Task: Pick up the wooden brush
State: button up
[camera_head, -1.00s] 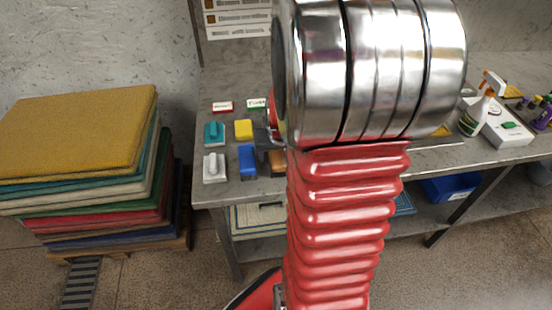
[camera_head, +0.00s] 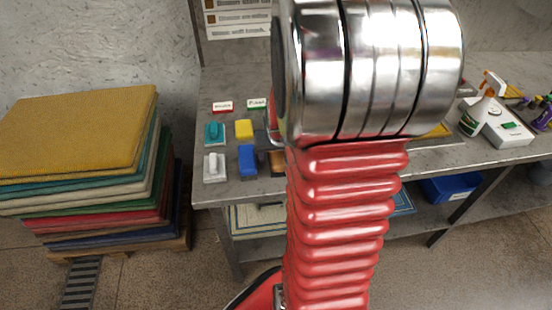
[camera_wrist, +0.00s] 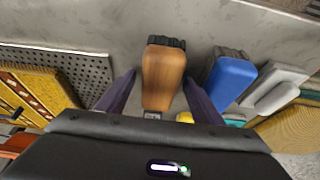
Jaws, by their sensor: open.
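The wooden brush (camera_wrist: 164,78) has a brown block and dark bristles at its far end. In the wrist view it lies between the two fingers of my gripper (camera_wrist: 152,98), which is open with a finger to each side of it. I see a gap on both sides, so the fingers are not closed on the brush. In the head view only a small brown part of the brush (camera_head: 277,163) shows on the bench, beside my arm. My arm hides the rest of it and my gripper there.
A blue brush (camera_wrist: 228,80) lies close to the right finger in the wrist view, with a white one (camera_wrist: 276,90) beyond. A yellow block (camera_head: 243,129) and a teal brush (camera_head: 214,132) stand on the bench (camera_head: 222,190). A spray bottle (camera_head: 478,105) stands at right.

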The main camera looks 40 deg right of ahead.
aim_at(277, 153)
jog(key=shift+c, duration=0.4)
jog(key=c, duration=1.1)
notch_tip(277, 153, up, 10)
jog(key=shift+r, duration=0.25)
dwell(0.5)
